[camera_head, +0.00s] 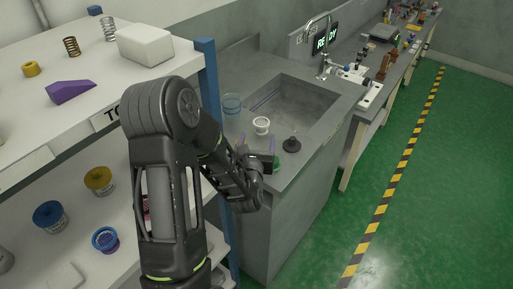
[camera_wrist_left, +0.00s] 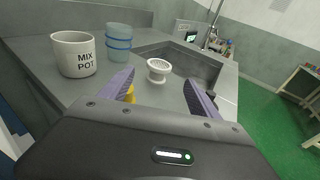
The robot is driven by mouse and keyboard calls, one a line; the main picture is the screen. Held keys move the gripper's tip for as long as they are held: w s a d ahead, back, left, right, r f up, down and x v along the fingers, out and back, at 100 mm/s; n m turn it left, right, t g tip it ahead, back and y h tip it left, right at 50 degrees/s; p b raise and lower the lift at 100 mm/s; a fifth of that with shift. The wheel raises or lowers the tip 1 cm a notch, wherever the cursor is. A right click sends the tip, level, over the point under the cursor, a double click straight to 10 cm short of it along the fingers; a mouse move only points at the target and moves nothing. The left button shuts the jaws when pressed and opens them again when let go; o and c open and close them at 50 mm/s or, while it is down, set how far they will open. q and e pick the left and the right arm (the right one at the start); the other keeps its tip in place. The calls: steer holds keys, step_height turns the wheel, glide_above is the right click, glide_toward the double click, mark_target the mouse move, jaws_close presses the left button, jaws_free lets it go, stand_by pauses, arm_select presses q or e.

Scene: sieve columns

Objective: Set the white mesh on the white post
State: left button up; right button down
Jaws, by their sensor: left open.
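A white mesh cup (camera_head: 261,125) stands upright on the grey counter in front of the sink. In the left wrist view the white mesh (camera_wrist_left: 158,66) has a wide perforated bowl above a narrower white foot (camera_wrist_left: 156,79). I cannot tell whether that foot is the white post or part of the mesh; no separate white post shows. My left gripper (camera_head: 257,146) is open and empty, low over the counter on the near side of the mesh. In the wrist view the mesh lies beyond and between its purple fingers (camera_wrist_left: 160,81), apart from them. My right gripper is not in view.
A black post (camera_head: 291,145) and a green piece (camera_head: 281,160) stand right of the gripper. Blue clear cups (camera_wrist_left: 118,42) and a MIX POT mug (camera_wrist_left: 77,56) stand left. The sink (camera_head: 300,102) opens behind. A shelf (camera_head: 60,120) with parts is at left.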

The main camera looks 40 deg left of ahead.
arm_select(q)
steer(key=shift+v, duration=1.25)
